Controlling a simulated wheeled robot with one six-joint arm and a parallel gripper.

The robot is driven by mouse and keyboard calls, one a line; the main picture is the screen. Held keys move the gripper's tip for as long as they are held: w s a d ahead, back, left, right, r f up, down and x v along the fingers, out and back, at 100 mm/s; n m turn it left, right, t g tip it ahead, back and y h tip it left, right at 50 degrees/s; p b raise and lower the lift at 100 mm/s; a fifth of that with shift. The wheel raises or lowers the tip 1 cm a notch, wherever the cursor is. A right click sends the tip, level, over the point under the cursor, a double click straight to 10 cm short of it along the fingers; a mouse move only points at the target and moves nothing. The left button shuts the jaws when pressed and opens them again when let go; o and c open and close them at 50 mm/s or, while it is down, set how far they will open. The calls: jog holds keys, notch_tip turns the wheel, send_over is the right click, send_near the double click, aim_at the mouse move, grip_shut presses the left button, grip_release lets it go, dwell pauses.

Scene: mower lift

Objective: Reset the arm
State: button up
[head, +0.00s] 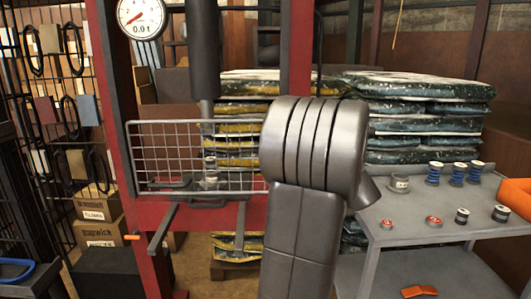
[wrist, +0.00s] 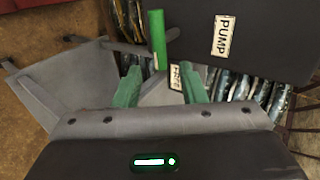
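In the wrist view my gripper (wrist: 159,84) shows two green fingers set wide apart, with nothing held between them. A green upright cylinder (wrist: 157,38), perhaps a handle, is just beyond the fingertips. A dark panel with a PUMP label (wrist: 222,36) fills the upper right. A smaller label (wrist: 183,76) is close to the right finger; I cannot read it surely. In the head view my grey arm (head: 310,180) stands raised across the middle, and my gripper is hidden.
A red press frame (head: 104,60) with a gauge (head: 142,17) and mesh guard (head: 150,150) stands left of my arm. A grey cart (head: 445,201) at right carries several spools, small parts and an orange item (head: 515,197). Stacked bags (head: 420,100) stand behind. Boxes (head: 98,232) sit at left.

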jog(key=v, duration=0.9)
jog(key=w+f+n+h+p, duration=0.3)
jog(key=w+f+p, duration=0.2)
jog(key=w, duration=0.6)
jog(key=shift+a+f+t+h, duration=0.3)
jog(key=shift+a+f, duration=0.1)
jog(key=shift+f, duration=0.4)
jog(key=shift+a+f, duration=0.1)
